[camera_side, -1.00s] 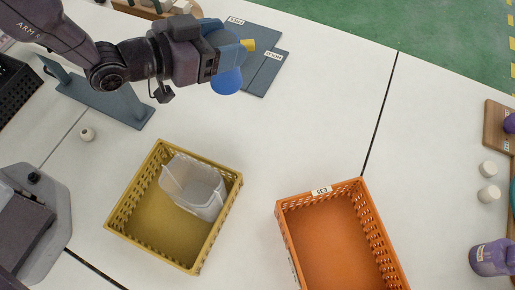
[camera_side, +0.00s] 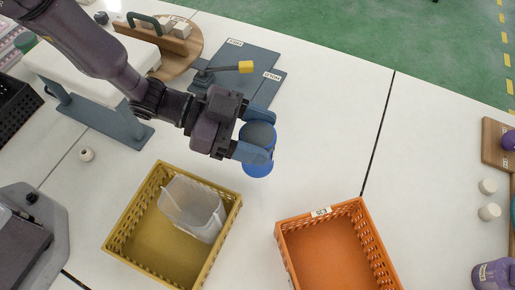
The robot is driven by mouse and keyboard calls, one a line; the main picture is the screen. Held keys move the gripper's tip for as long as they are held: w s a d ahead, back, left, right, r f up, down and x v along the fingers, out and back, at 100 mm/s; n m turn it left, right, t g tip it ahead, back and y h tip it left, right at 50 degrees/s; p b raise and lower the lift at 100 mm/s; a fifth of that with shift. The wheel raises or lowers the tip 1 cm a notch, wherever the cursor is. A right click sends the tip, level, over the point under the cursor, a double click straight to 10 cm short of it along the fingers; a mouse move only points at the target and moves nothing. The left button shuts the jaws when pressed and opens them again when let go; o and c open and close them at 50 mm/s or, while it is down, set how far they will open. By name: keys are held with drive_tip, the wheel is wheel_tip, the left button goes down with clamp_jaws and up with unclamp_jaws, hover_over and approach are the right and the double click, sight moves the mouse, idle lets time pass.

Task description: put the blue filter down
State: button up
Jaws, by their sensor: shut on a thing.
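The blue filter (camera_side: 256,168) is a round blue piece with a grey top. My gripper (camera_side: 258,138) is shut on it, with a finger on each side. The filter is just beyond the upper right corner of the yellow basket, over white table. I cannot tell whether its underside touches the table.
A yellow basket (camera_side: 119,227) holds a clear plastic container (camera_side: 190,205). An orange basket (camera_side: 338,262) stands to the right. White table to the right of the filter is clear.

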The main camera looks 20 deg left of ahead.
drive_tip(key=shift+f, duration=2.2)
drive_tip(key=shift+f, duration=0.2)
drive_tip(key=o, duration=1)
drive_tip(key=shift+r, duration=0.1)
